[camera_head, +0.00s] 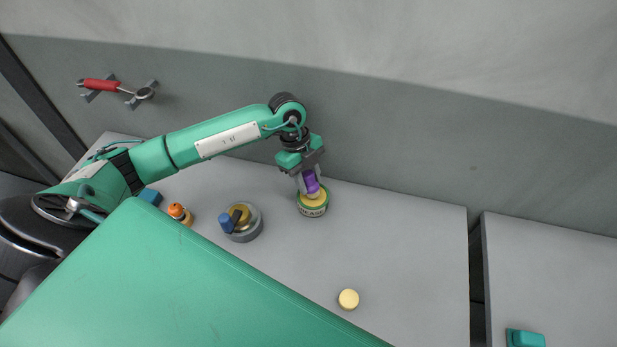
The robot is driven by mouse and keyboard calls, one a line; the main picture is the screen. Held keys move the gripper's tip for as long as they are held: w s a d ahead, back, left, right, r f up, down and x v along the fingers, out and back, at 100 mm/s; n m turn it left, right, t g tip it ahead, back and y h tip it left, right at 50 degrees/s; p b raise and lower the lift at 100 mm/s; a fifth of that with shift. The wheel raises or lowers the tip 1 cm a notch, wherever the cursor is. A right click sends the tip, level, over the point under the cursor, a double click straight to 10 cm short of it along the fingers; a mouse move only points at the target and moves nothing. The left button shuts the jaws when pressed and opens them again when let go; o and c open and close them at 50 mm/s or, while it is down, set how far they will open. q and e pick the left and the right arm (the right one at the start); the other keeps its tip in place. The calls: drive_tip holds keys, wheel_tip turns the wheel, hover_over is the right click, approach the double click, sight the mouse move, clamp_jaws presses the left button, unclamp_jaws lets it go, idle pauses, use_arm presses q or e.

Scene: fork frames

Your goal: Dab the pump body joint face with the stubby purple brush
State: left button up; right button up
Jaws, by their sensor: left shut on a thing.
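My left gripper (306,178) points down over the table and is shut on the stubby purple brush (312,184). The brush's lower end is at the mouth of a round green-banded tin (313,209) with yellow contents and a label. Its bristles are hidden, so I cannot tell how deep they sit. A round grey part, likely the pump body (246,232), stands on the table to the left of the tin. It has a yellowish top and a dark and blue piece on it; its joint face is not clear. My right gripper is not in view.
An orange-topped item (178,212) and a blue block (150,196) are left of the grey part. A pale yellow disc (348,299) lies nearer the front. A red-handled tool (103,86) hangs on the wall. A gap separates the right table, which holds a teal object (525,338).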

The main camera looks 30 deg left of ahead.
sight(308, 173)
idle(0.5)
use_arm(q)
wheel_tip(308, 173, up, 7)
drive_tip(key=p, duration=0.5)
idle(0.8)
drive_tip(key=shift+f, duration=0.1)
